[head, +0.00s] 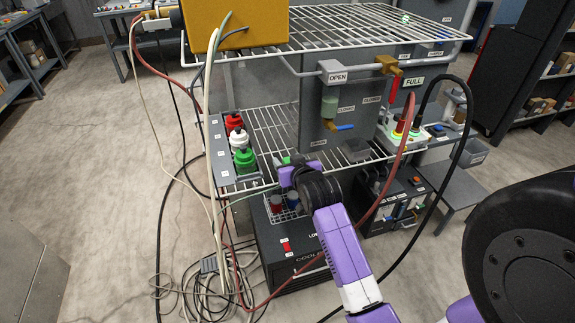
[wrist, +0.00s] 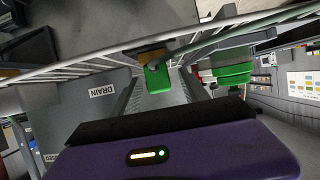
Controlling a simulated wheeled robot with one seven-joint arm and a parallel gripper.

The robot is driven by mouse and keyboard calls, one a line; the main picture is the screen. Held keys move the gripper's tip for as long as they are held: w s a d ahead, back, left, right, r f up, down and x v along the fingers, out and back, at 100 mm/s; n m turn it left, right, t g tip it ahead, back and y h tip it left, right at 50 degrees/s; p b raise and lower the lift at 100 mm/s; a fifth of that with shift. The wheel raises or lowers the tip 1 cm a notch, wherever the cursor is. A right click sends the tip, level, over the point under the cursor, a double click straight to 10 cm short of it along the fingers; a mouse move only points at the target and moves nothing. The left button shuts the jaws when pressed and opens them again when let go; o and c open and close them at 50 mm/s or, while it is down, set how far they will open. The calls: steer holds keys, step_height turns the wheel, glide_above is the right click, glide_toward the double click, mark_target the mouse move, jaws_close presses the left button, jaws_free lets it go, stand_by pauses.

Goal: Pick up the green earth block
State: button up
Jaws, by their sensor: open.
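A small green block (wrist: 158,79), which looks like the green earth block, shows ahead of my gripper in the wrist view. It sits against a tan-brown piece (wrist: 151,56) at the white wire rail, and a grey-green cable runs to it from the right. In the head view a bit of green (head: 286,160) shows just behind my purple gripper (head: 288,175); I cannot tell for sure that it is the same block. My gripper is open at the front of the lower wire shelf, with nothing seen held.
The wire shelf (head: 270,125) holds red, white and green bottles (head: 244,160) at left. A grey panel (head: 345,105) with valve labels stands behind. A red hose (head: 405,140) and black cable hang at right. A black cooler box (head: 290,255) is below, with coiled cables beside it.

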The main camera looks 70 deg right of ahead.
steer(key=shift+x, duration=1.5)
steer(key=shift+r, duration=0.1)
jaws_close()
